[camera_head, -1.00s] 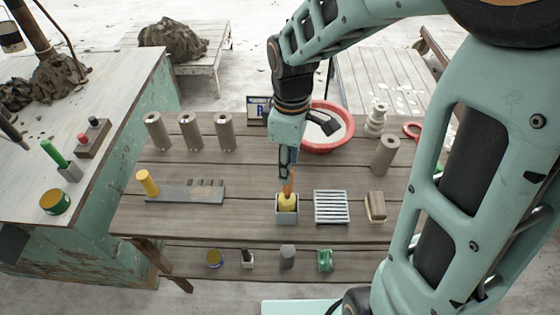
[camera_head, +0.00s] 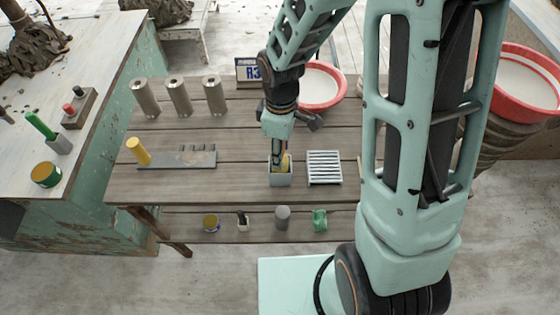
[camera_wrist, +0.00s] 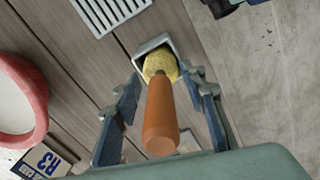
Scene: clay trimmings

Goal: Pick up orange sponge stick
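The orange sponge stick (camera_wrist: 161,115) has an orange handle and a yellow sponge head. It stands with the sponge end down in a small grey square cup (camera_head: 280,181) on the wooden table. The yellow sponge (camera_head: 287,163) shows at the cup's mouth in the head view, where my gripper hides most of the handle. In the wrist view my gripper (camera_wrist: 167,92) is open, with one finger on each side of the handle and visible gaps between. My gripper (camera_head: 278,160) points down just over the cup.
A slatted white rack (camera_head: 324,168) stands right beside the cup. A grey notched strip (camera_head: 185,159) and yellow cylinder (camera_head: 138,150) lie left. Several grey cylinders (camera_head: 179,96) and a red-rimmed basin (camera_head: 322,87) stand behind. Small items, including a green one (camera_head: 320,220), sit on the lower shelf.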

